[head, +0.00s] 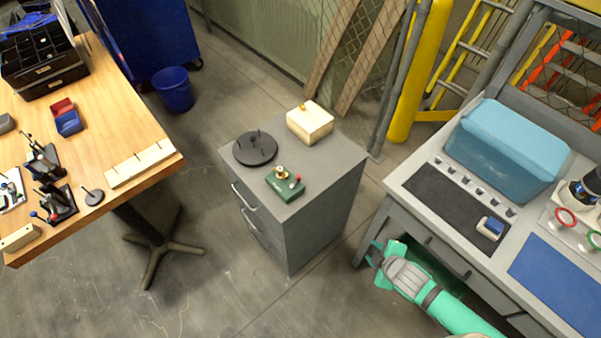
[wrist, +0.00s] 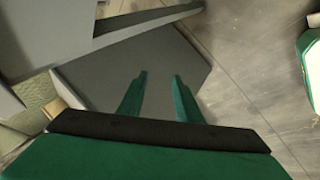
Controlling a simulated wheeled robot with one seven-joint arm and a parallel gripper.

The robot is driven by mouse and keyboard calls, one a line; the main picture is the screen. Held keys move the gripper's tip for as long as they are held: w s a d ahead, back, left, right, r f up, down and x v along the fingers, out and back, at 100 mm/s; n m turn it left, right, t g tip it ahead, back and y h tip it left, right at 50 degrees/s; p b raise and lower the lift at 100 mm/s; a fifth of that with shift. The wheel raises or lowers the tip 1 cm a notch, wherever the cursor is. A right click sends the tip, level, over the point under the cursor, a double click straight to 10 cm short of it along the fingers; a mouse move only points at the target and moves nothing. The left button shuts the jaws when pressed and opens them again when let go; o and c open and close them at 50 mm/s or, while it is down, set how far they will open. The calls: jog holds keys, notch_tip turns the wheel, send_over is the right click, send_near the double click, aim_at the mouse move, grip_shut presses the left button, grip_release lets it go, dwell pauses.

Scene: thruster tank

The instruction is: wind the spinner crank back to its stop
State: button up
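My gripper (head: 374,254) is low beside the bench at the right, below the cabinet top and well apart from the crank. In the wrist view its two green fingers (wrist: 158,82) are spread with nothing between them. A plain grey surface shows beyond the fingers; the crank is not recognisable there.
On the cabinet, a black disc with upright pegs (head: 256,149) and a cream block with a brass knob (head: 310,121) stand behind the crank. The grey bench (head: 398,190) is right, close to my arm. A wooden table (head: 110,120) is left. Floor is clear before the cabinet.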

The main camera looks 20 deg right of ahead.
jog(key=w+d+r+n, duration=0.1)
jog(key=w+d+r, duration=0.1)
jog(key=w, duration=0.4)
jog(key=w+d+r, duration=0.2)
jog(key=w+d, duration=0.1)
jog(key=w, duration=0.2)
notch_tip(320, 180, up, 19)
jog(key=n+g+y, duration=0.2)
jog(key=n+g, duration=0.1)
jog(key=g, duration=0.4)
send_over(299, 176)
notch_tip(299, 176, down, 11)
jog(key=shift+r, duration=0.1)
jog(key=shift+c, duration=0.5)
grip_shut()
